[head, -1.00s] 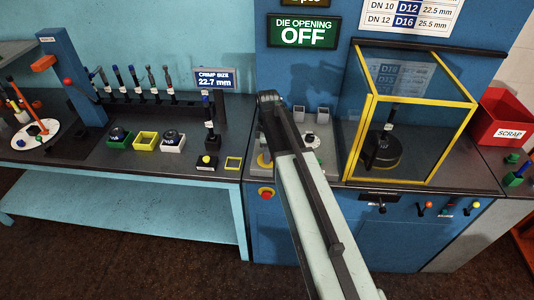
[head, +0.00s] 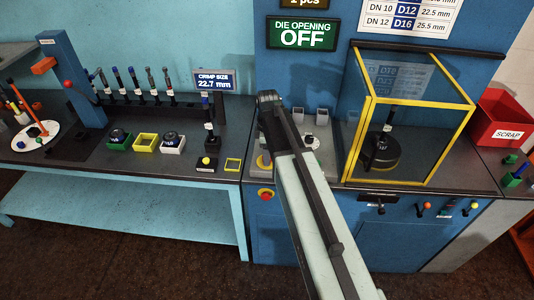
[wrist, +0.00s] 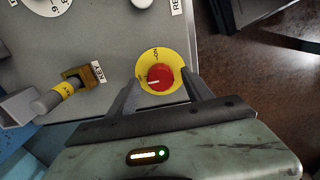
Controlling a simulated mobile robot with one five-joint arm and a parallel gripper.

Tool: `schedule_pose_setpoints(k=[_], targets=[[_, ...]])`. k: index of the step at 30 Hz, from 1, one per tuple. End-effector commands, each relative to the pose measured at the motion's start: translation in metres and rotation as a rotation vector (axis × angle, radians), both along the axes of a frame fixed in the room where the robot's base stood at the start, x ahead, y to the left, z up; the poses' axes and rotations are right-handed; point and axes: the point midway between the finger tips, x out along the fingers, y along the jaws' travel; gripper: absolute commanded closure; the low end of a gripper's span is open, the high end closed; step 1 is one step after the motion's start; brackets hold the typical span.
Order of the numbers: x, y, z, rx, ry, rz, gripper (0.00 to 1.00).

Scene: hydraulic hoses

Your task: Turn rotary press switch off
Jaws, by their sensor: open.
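The rotary press switch is a red round knob (wrist: 160,78) on a yellow disc in the wrist view. A white mark on the knob points left, and the lettering "ON" is at the top of the disc. My gripper (wrist: 162,82) is open, with one dark finger on each side of the knob's lower part. I cannot tell whether the fingers touch it. In the head view my arm covers most of the switch area, and a bit of yellow (head: 264,161) shows beside it.
A key-like part with a yellow tag (wrist: 68,90) lies left of the switch. A yellow-framed clear guard (head: 410,120) stands right of my arm. A red button (head: 265,194) is on the cabinet's front. A sign (head: 303,33) reads "DIE OPENING OFF".

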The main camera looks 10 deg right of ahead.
Motion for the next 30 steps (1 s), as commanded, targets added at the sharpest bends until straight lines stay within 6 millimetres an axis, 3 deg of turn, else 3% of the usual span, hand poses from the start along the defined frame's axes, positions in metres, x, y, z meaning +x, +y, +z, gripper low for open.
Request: schedule_pose_setpoints(k=[6,12,27,30], targets=[[0.000,0.000,0.045,0.000,0.000,0.000,0.41],[0.001,0.000,0.072,0.000,-0.001,0.000,0.41],[0.001,0.000,0.069,0.000,-0.001,0.000,0.41],[0.000,0.001,0.058,0.000,-0.001,0.002,0.41]])
